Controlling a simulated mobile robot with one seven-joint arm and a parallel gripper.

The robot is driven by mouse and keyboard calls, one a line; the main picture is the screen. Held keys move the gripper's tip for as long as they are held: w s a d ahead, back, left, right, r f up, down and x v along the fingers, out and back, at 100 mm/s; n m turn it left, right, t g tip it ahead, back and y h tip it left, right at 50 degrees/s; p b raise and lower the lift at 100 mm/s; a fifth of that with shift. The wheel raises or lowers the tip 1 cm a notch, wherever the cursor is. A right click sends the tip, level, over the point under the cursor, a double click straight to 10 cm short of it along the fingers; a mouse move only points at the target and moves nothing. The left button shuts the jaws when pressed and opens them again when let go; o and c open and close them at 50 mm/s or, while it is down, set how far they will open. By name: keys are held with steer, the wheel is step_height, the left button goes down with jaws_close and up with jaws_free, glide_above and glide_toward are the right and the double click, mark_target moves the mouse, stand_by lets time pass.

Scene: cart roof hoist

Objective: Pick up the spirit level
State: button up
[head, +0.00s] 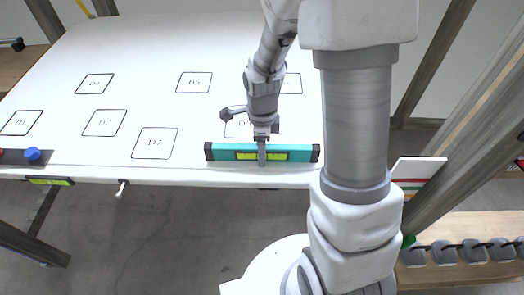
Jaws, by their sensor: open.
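The spirit level (222,152) is a long teal bar with dark end caps and a yellow-green strip in its middle. It lies along the front edge of the white table (70,130), near the lower middle of the head view. My gripper (262,150) is at the middle of the level, with one finger in front of its near face. The other finger is largely hidden behind the level and the hand. My gripper is open. I cannot tell whether its fingers touch the level.
Outlined squares with labels, such as D7 (155,143), mark the tabletop. A blue knob (32,154) sits at the table's left front. A small hook (121,189) hangs at the front edge. Wooden posts (432,62) stand at the right, by a shelf with several grey items (472,251).

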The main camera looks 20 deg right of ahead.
jaws_close()
stand_by(0.5)
